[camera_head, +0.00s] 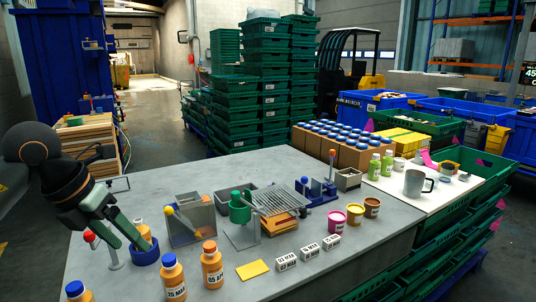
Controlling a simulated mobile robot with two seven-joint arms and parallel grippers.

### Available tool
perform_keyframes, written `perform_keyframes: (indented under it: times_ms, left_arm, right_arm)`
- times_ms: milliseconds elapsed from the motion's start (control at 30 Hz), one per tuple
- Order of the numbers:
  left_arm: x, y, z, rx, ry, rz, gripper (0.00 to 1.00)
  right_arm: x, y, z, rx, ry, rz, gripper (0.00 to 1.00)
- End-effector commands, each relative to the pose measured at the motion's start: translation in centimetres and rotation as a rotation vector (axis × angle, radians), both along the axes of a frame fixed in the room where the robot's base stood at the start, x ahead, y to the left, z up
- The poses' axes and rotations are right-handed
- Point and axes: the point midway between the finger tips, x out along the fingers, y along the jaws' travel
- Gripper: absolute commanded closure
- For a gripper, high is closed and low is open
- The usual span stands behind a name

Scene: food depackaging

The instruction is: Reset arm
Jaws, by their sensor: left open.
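My left gripper (130,241) comes in from the left and points down to the right over the near left part of the grey table (345,232). It is open. Its fingertips are close to an orange bottle (144,230) that stands in a blue round holder (146,256). One finger overlaps the bottle and holder in the picture; I cannot tell whether they touch. My right gripper is not in view.
A green press (240,209), a wire rack (272,203) and small tubs (337,222) fill the middle.

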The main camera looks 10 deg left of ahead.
Motion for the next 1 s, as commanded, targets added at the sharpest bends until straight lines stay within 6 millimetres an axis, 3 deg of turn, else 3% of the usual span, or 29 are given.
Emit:
perform_keyframes:
  times_ms: [100, 300, 400, 500, 667, 767, 867, 1000]
  left_arm:
    - [0.3, -6.3, -3.3, -0.200, 0.038, -0.152, 0.28]
    - [-1.2, -17.4, -6.0, -0.704, 0.100, -0.313, 0.28]
    - [-2.0, -21.5, -5.9, -1.001, 0.129, -0.299, 0.28]
    - [-1.9, -23.8, -5.4, -1.292, 0.158, -0.203, 0.28]
    - [-0.1, -24.1, -6.3, -1.704, 0.199, 0.109, 0.28]
    - [1.4, -22.7, -9.1, -1.901, 0.225, 0.400, 0.28]
    - [2.3, -20.5, -13.8, -2.031, 0.256, 0.749, 0.28]
    - [0.7, -17.5, -23.4, -2.074, 0.318, 1.308, 0.28]
  right_arm:
    - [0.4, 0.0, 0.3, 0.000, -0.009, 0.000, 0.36]
    - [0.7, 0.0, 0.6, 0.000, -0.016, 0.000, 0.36]
    - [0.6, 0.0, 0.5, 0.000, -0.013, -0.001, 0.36]
    - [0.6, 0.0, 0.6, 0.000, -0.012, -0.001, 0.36]
    - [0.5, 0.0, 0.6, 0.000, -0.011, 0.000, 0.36]
    - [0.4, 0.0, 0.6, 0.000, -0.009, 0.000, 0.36]
    - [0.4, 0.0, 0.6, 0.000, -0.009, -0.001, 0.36]
    - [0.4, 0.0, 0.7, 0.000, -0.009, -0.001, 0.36]
